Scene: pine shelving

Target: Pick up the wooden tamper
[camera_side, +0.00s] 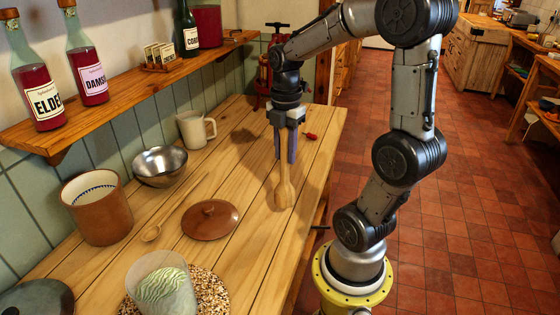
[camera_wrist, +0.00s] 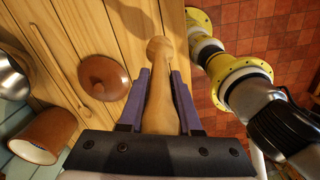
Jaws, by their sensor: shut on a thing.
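The wooden tamper (camera_side: 284,190) is a pale turned piece with a long handle and a rounded, wider lower end. My gripper (camera_side: 287,150) points down and is shut on its handle, with the wide end hanging below the fingers. In the wrist view the tamper (camera_wrist: 160,85) runs between the two purple fingers (camera_wrist: 160,100), its rounded end pointing away from the gripper. It hangs roughly upright over the right part of the plank counter. I cannot tell clearly whether its lower end touches the wood. The top of the handle is hidden by the gripper.
A brown lid (camera_side: 210,219), wooden spoon (camera_side: 172,212), steel bowl (camera_side: 160,166), brown crock (camera_side: 96,208), white mug (camera_side: 196,129) and patterned glass (camera_side: 162,284) stand left of the tamper. A shelf (camera_side: 120,100) with bottles runs along the wall. The counter's right edge is close.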

